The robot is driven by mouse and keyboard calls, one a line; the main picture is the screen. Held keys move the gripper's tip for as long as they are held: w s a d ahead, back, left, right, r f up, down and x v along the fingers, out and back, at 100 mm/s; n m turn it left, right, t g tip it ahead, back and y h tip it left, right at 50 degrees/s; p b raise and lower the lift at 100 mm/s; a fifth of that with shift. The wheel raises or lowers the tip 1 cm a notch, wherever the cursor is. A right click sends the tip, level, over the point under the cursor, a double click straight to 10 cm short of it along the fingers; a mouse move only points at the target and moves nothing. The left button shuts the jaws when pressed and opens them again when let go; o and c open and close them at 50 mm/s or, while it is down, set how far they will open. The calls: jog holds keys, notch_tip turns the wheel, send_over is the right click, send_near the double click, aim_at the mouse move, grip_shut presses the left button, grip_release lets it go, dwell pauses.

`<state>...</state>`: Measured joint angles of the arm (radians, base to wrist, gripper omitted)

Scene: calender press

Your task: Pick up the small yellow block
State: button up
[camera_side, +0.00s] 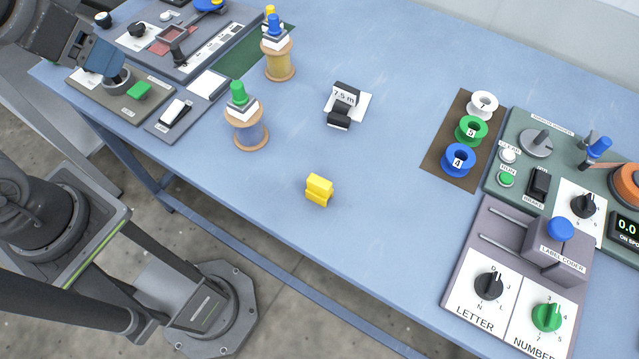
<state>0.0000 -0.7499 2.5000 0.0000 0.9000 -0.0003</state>
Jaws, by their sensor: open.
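The small yellow block (319,190) rests on the blue table (380,230), near the middle of the front edge. It has a notched shape and nothing touches it. My gripper (102,60) is at the upper left, over the left end of the table. It is far from the yellow block, empty and open. The gap between its fingers is hard to see from this angle.
Two wooden spools with green (238,95) and blue (274,28) knobs stand left of and behind the block. A black holder labelled 7.5 m (344,95) sits behind it. A brown tray (435,163) with numbered spools and control panels (497,205) fill the right. Table around the block is clear.

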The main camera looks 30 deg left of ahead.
jog(key=w+d+r+n+g, duration=0.1)
jog(key=w+d+n+g, duration=0.1)
jog(key=w+d+n, duration=0.35)
jog(key=n+g, duration=0.4)
jog(key=n, duration=0.9)
send_over(319, 181)
notch_tip(319, 181, down, 11)
jog(key=f, duration=0.8)
jog(key=shift+w+d, duration=0.25)
jog(key=shift+d, duration=0.1)
jog(key=shift+s+a+f, duration=0.15)
jog(key=shift+f, duration=1.2)
jog(key=shift+s+a+f, duration=0.1)
jog(key=shift+a+f, duration=0.05)
jog(key=shift+f, duration=1.15)
jog(key=shift+c, duration=0.2)
jog(key=c, duration=0.9)
